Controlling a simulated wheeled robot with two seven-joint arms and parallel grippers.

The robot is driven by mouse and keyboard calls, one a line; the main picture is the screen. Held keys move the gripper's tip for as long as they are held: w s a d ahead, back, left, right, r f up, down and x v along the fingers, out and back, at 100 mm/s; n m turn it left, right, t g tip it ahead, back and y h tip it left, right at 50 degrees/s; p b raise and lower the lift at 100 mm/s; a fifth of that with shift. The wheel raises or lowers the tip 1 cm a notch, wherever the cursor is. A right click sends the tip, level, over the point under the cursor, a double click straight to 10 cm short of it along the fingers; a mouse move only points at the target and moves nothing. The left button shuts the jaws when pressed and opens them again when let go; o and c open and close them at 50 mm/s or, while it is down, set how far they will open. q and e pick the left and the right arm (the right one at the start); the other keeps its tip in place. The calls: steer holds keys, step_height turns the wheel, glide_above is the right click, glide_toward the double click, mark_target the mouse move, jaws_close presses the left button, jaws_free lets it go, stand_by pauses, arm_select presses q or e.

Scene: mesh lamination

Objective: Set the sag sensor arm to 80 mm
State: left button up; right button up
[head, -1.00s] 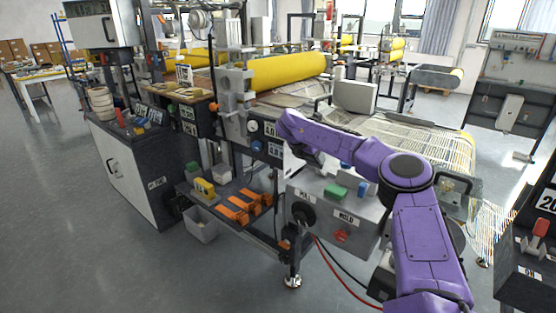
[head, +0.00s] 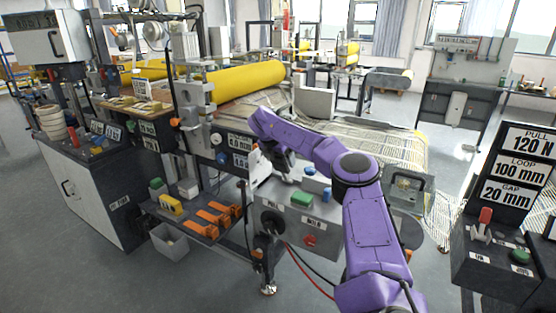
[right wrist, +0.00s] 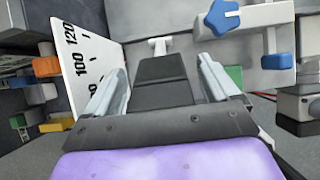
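My right gripper (right wrist: 161,66) is open in the right wrist view, its two pale fingers apart. A dark block (right wrist: 162,80) shows between them, with a small white T-shaped piece (right wrist: 160,46) just beyond; I cannot tell which part is the sag sensor arm. A white scale plate (right wrist: 85,62) marked 100 and 120 stands left of the fingers. In the head view the plate's white edge (head: 258,168) shows beside the machine, and my purple right arm hides much of the gripper. The sensor's setting cannot be read. My left gripper is not in view.
A blue star knob (right wrist: 222,18) and a blue-ended clamp (right wrist: 279,62) lie close to the right finger. A grey control box (head: 310,228) with a green button stands below my arm. A dark panel (head: 512,190) at right reads PULL 120 N, LOOP 100 mm, GAP 20 mm.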

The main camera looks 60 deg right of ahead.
steer(key=shift+a+r, duration=0.15)
steer(key=shift+a, duration=0.05)
steer(key=b+v, duration=0.1)
steer(key=v, duration=0.9)
steer(key=shift+b, duration=0.35)
